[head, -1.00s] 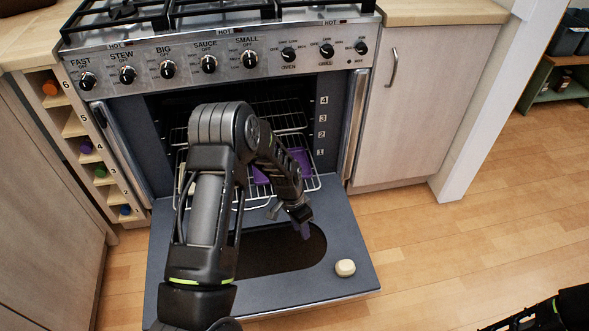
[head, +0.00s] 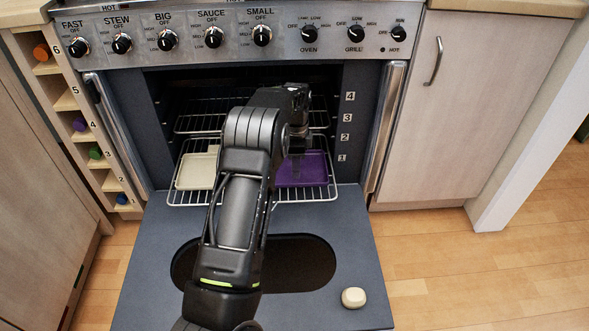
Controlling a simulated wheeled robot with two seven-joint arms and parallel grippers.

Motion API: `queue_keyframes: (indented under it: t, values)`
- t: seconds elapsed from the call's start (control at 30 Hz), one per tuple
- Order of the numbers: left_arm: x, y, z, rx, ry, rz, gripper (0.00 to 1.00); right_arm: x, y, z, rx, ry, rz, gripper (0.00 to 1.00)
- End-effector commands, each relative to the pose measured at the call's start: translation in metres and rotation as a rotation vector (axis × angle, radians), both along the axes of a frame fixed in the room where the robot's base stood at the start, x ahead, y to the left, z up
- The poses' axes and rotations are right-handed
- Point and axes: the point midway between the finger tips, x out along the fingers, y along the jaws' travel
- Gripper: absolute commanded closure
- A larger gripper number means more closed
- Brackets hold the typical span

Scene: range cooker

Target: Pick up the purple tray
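The purple tray (head: 308,170) lies flat on the lower wire rack inside the open oven, on the right half of that rack. My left arm reaches in over the open oven door. My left gripper (head: 297,150) is in the oven opening, over the left and back part of the purple tray. Its fingers are dark against the oven, and I cannot tell whether they are open or touch the tray. My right gripper is not in view.
A cream tray (head: 197,171) lies on the left of the same lower rack (head: 262,200). Another wire rack (head: 200,122) is above. The oven door (head: 150,260) is folded down, with a cream rounded object (head: 353,298) on its right corner. Open floor lies to the right.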

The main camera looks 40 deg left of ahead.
Motion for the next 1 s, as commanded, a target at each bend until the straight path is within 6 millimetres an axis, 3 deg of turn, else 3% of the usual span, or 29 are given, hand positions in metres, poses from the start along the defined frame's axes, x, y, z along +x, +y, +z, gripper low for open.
queue_keyframes:
  t: [0.1,0.43,0.8,1.0]
  values:
    - [0.0,0.0,-0.012,0.0,0.0,0.001,0.71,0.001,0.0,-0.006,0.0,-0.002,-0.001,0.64]
    - [0.0,0.0,-0.015,0.0,0.0,0.001,0.71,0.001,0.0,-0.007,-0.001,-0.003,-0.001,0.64]
    - [-0.002,0.001,-0.062,0.001,0.001,0.001,0.71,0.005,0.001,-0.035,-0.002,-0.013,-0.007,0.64]
    - [-0.002,0.001,-0.064,0.001,-0.001,0.001,0.71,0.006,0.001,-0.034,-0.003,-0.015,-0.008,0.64]
